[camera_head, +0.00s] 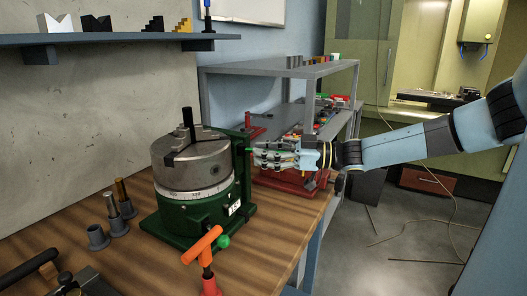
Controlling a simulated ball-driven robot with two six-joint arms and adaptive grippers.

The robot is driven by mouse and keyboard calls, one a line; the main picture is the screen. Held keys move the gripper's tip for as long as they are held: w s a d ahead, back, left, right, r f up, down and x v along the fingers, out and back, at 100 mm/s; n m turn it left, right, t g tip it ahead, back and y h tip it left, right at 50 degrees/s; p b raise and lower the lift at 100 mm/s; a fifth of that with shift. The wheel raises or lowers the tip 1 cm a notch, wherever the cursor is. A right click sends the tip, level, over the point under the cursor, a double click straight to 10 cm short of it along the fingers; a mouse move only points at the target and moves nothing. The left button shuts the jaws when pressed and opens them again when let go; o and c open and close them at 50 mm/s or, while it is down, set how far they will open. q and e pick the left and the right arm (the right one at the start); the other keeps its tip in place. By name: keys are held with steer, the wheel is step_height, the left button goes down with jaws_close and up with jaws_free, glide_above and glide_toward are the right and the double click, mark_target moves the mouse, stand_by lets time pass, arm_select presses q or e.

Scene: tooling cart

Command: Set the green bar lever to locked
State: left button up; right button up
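A green rotary table (201,216) with a round grey chuck (190,163) stands on the wooden bench. A green upright bracket (245,185) rises at its right side. A small bright green piece (249,149) shows at the bracket's upper part, right by my fingertips; I cannot tell if it is the bar lever's end. A green ball knob (223,241) shows low at the front. My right gripper (262,155) reaches in from the right, its fingertips at the bracket. Whether they touch or grip anything is unclear. My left gripper is out of view.
An orange T-handle (202,245) stands in front of the rotary table. Grey holders with metal pins (118,218) stand at left. A red base (290,181) sits behind my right gripper. A shelf (110,38) hangs on the wall. The bench's right edge is close by.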

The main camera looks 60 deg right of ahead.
steer(key=shift+s, duration=0.15)
steer(key=v, duration=1.2)
steer(key=shift+d, duration=0.1)
